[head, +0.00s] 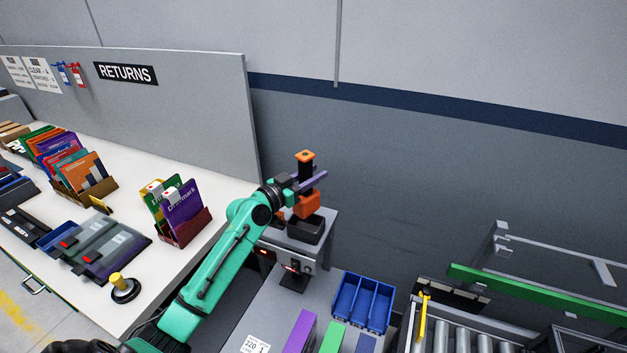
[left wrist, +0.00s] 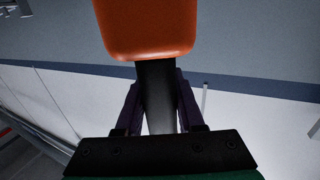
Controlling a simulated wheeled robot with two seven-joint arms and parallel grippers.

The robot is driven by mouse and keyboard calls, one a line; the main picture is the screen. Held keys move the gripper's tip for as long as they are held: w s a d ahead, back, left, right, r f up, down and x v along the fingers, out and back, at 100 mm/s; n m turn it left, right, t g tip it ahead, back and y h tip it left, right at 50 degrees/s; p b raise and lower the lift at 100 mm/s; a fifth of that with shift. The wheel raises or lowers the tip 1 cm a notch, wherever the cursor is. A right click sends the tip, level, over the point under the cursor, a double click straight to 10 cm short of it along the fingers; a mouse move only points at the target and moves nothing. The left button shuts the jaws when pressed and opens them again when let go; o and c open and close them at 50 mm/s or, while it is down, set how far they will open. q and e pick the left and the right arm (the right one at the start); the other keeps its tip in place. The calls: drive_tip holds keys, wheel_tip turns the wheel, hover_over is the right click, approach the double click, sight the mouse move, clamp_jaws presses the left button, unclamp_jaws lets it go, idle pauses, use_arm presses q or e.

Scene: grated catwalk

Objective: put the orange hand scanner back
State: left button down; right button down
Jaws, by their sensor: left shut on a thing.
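The orange hand scanner (head: 308,206) is held in the air by my left gripper (head: 312,182), at the end of the green arm. Its black handle (left wrist: 157,95) stands between the purple fingers in the left wrist view, and its orange body (left wrist: 146,28) fills the top of that view. The scanner looks roughly upright in the head view, with a small orange end on top. A dark open holder (head: 306,232) sits on a grey stand just below the scanner. I cannot tell whether they touch. My right gripper is not in view.
A white table (head: 140,290) with folders, card racks and trays stands at left, before a grey RETURNS panel (head: 180,95). A blue divided bin (head: 362,302) lies front of the stand. A roller conveyor (head: 470,338) with a green rail (head: 540,292) is at right.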

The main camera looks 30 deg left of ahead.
use_arm(q)
drive_tip(key=shift+s+f, duration=0.2)
drive_tip(key=shift+f, duration=1)
drive_tip(key=shift+f+b, duration=0.55)
drive_tip(key=shift+b, duration=0.35)
drive_tip(key=c, duration=0.5)
unclamp_jaws()
drive_tip(key=shift+r, duration=0.1)
